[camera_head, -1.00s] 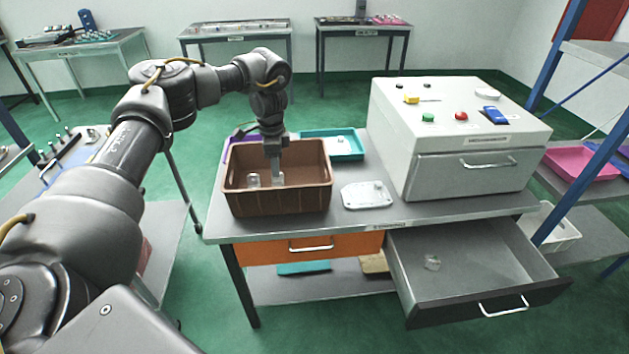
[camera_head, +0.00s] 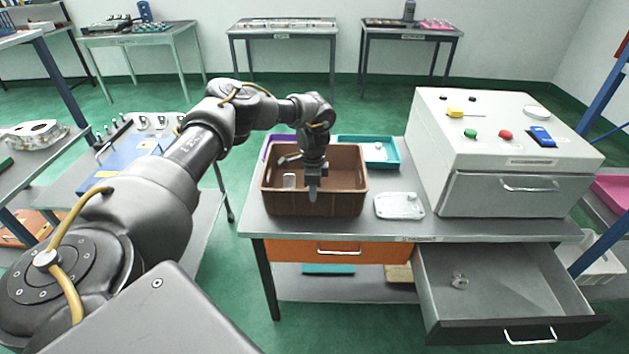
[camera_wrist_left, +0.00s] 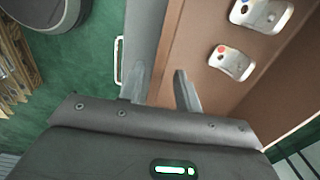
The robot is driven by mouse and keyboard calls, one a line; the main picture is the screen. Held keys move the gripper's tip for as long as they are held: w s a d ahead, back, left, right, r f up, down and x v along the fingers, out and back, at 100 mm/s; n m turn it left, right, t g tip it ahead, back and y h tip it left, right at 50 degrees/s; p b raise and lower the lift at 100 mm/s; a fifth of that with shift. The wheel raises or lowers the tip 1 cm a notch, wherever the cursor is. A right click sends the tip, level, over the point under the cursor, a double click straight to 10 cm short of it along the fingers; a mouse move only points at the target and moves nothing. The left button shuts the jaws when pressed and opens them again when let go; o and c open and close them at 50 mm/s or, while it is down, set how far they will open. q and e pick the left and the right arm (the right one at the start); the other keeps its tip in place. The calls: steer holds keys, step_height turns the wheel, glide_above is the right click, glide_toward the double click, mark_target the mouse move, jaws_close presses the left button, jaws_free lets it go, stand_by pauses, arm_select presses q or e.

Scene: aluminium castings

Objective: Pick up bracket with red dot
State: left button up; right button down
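The bracket with the red dot (camera_wrist_left: 232,62) is a small silvery casting on the floor of the brown crate (camera_head: 330,205). A similar bracket with a blue dot (camera_wrist_left: 262,14) lies near it, cut by the frame edge. In the head view one bracket (camera_head: 290,180) shows in the crate; its dot cannot be made out. My left gripper (camera_head: 312,197) points down at the crate's front part. In the wrist view its fingers (camera_wrist_left: 160,82) are apart and empty, to the left of the red-dot bracket. My right gripper is not in view.
A white plate (camera_head: 399,206) lies right of the crate, and a teal tray (camera_head: 381,165) behind it. A grey machine box (camera_head: 500,180) stands at the right. An open drawer (camera_head: 500,315) below holds a small part (camera_head: 459,281).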

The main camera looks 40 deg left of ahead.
arm_select(q)
steer(key=shift+f, duration=1.2)
jaws_close()
steer(key=shift+w+r, duration=0.1)
stand_by(0.4)
